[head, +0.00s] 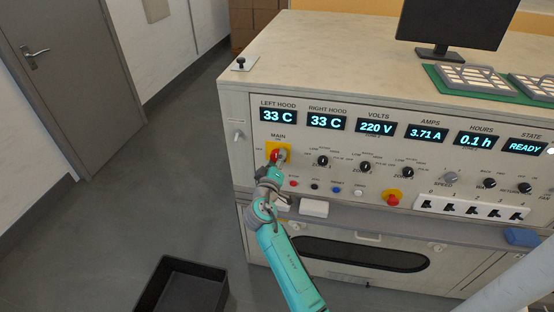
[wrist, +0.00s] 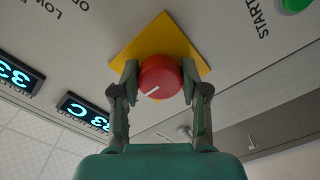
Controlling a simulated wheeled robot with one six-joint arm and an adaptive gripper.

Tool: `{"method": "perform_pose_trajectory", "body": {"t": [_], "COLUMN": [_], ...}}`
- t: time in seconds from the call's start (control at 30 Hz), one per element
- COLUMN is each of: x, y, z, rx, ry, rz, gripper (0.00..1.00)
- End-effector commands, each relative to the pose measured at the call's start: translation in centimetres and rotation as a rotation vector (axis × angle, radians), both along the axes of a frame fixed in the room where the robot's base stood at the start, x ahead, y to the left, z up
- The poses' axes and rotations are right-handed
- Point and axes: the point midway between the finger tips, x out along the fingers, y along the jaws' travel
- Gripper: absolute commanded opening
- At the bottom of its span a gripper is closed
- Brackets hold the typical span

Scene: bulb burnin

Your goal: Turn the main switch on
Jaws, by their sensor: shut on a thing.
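The main switch is a red round knob (wrist: 160,76) with a white line, on a yellow square plate (wrist: 152,37). In the head view the yellow plate (head: 285,147) sits under the MAIN label at the left of the panel, and the knob is mostly hidden by my gripper (head: 277,157). In the wrist view my gripper (wrist: 158,84) has one finger on each side of the knob and is shut on it. The white line runs slantwise in the wrist view. The ON and OFF marks are too small to read.
Displays (head: 326,122) above read 33 C, 33 C, 220 V, 3.71 A, 0.1 h and READY. Black knobs (head: 323,160) and a red mushroom button on yellow (head: 393,198) are to the right.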

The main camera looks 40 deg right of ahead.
Motion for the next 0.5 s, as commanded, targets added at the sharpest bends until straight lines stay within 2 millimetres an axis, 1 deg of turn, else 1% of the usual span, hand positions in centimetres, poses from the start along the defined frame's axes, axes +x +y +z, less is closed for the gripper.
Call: {"method": "perform_pose_trajectory", "body": {"t": [0.37, 0.4, 0.47, 0.5], "x": [-0.04, -0.04, -0.04, -0.03], "y": [0.02, 0.02, 0.02, 0.03], "z": [-0.18, -0.18, -0.18, -0.16], "rx": [0.005, 0.005, 0.005, 0.005], "ry": [-0.001, -0.001, -0.001, -0.001], "rz": [0.000, 0.000, 0.000, 0.000], "gripper": [0.10, 0.49, 0.64, 0.70]}}
